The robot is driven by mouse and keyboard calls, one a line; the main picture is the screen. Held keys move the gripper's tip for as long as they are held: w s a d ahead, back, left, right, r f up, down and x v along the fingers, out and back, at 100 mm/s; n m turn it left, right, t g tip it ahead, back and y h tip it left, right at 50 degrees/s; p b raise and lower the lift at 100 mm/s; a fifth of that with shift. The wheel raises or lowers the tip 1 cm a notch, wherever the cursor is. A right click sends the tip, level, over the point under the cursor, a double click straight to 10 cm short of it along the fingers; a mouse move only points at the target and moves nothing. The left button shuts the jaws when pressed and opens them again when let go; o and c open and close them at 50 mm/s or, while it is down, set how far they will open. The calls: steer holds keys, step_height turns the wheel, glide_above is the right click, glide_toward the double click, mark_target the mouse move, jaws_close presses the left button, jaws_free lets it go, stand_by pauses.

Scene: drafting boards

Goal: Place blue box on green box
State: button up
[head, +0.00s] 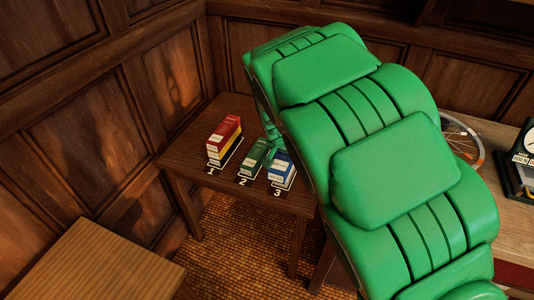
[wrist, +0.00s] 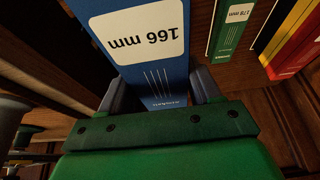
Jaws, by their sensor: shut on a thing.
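The blue box (head: 281,166) is at the spot marked 3 on the small dark wooden table (head: 186,162), at the right of the row. In the wrist view the blue box (wrist: 150,72), with a white "166 mm" label, is between the fingers of my gripper (wrist: 162,92), which is shut on it. The green box (head: 254,157) stands at the spot marked 2, just left of the blue box and apart from it. It also shows in the wrist view, labelled "178 mm" (wrist: 232,28). My green arm hides part of the table's right side.
A red box (head: 226,130) sits on a yellow box (head: 224,150) at spot 1. Wood-panelled walls stand close behind and left. Another wooden surface (head: 100,262) is at front left. A desk at right holds a clock (head: 528,150).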

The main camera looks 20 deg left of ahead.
steer(key=a, duration=0.8)
glide_above(258, 150)
steer(key=s, duration=0.2)
steer(key=shift+w+f, duration=0.1)
steer(key=shift+f, duration=4.6)
steer(key=shift+w+f, duration=0.15)
steer(key=shift+f, duration=1.65)
steer(key=shift+f, duration=0.1)
steer(key=o, duration=1.2)
steer(key=shift+v, duration=6.15)
